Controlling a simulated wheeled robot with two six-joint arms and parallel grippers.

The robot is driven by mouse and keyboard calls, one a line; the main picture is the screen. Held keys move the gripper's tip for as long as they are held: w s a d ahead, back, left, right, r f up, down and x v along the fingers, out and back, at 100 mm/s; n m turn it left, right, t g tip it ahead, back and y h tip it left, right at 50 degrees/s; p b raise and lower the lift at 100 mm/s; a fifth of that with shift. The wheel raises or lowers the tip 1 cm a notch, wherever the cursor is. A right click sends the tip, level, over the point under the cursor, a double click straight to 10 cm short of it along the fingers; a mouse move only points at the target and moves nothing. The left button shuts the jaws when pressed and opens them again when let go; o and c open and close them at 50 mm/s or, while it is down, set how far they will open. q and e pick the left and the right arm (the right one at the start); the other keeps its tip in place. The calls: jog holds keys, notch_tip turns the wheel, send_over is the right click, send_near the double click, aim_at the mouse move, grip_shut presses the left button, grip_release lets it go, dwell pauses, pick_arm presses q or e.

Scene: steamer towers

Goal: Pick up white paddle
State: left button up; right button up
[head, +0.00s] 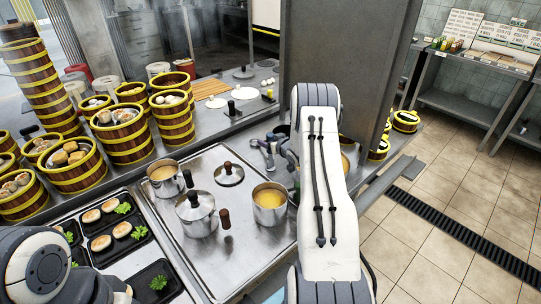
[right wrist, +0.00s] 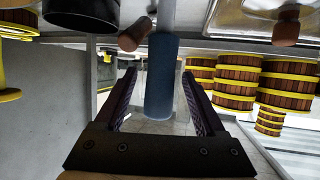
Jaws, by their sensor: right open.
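In the right wrist view, a thick blue handle (right wrist: 160,78) with a pale grey shaft stands between the spread fingers of my right gripper (right wrist: 158,90). The gripper is open, with gaps showing beside the handle. The far end of the shaft is out of view, so I cannot tell whether this is the white paddle. In the head view my right arm hides most of that spot. No white paddle is clearly seen there. My left arm shows at the lower left, with its gripper out of view.
A pot of yellow liquid (head: 269,206) and a lidded pot (head: 197,214) stand on the metal stove top (head: 225,255) left of my right arm. Bamboo steamers (head: 172,125) crowd the left. A grey pillar (head: 345,55) rises behind my arm. Tiled floor is free at right.

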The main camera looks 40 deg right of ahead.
jog(key=shift+x, duration=1.1)
grip_shut()
jog(key=shift+r, duration=0.15)
jog(key=s+d+r+b, duration=0.2)
jog(key=s+d+r, duration=0.4)
jog(key=s+r, duration=0.3)
jog(key=shift+s+d+r, duration=0.3)
jog(key=shift+d+r, duration=0.05)
jog(key=shift+r, duration=0.55)
jog(key=c, duration=1.1)
grip_release()
grip_shut()
